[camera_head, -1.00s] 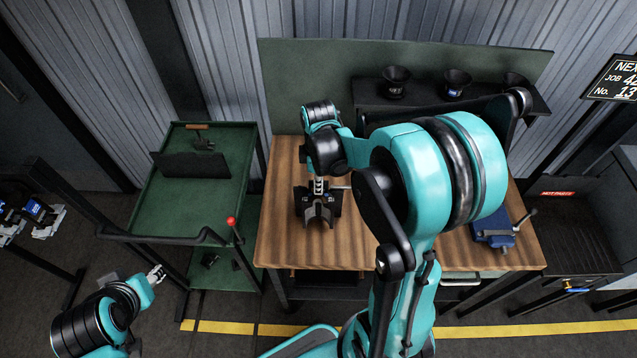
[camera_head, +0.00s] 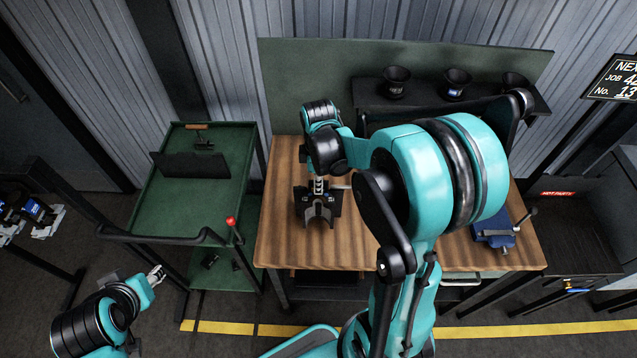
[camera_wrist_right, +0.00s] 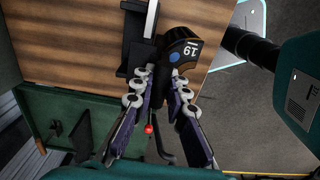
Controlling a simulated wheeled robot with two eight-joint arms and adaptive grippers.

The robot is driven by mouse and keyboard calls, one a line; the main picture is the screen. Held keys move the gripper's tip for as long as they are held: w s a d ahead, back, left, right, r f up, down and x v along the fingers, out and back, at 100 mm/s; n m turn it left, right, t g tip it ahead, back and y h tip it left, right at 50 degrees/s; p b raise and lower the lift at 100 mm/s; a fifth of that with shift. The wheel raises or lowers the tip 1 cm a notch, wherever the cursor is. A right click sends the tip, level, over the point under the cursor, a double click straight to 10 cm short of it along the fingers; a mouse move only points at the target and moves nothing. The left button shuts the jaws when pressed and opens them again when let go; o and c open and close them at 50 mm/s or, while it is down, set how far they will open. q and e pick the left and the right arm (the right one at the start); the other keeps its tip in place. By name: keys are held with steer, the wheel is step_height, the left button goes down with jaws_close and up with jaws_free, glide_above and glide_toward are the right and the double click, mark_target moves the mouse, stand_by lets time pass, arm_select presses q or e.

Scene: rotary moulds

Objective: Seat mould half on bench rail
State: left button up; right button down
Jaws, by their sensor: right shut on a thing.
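The mould half (camera_head: 318,215) is a dark half-ring piece at the left part of the wooden bench. In the right wrist view the mould half (camera_wrist_right: 183,50) shows a plate marked 19 and a blue dot. My right gripper (camera_head: 319,187) is above it and shut on it; its fingers (camera_wrist_right: 161,76) reach the piece in the wrist view. A dark rail with a bright strip (camera_wrist_right: 150,18) lies beside the piece. I cannot tell whether the mould half rests fully on the rail. My left gripper (camera_head: 158,273) is low at the left, away from the bench; its opening is too small to judge.
The wooden bench (camera_head: 385,250) has a blue vise (camera_head: 494,232) at its right. A back shelf (camera_head: 425,97) holds several black cups. A green trolley (camera_head: 205,205) with a red-knobbed lever (camera_head: 231,222) stands left of the bench. Bare wood lies in front of the mould half.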

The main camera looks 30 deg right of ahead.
steer(key=shift+f+b, duration=0.65)
steer(key=shift+f, duration=0.05)
stand_by(0.5)
steer(key=c, duration=1.4)
jaws_free()
steer(key=shift+c, duration=0.2)
steer(key=shift+r, duration=0.1)
step_height(320, 180, up, 12)
steer(key=shift+f, duration=0.1)
step_height(320, 180, up, 7)
steer(key=p, duration=0.5)
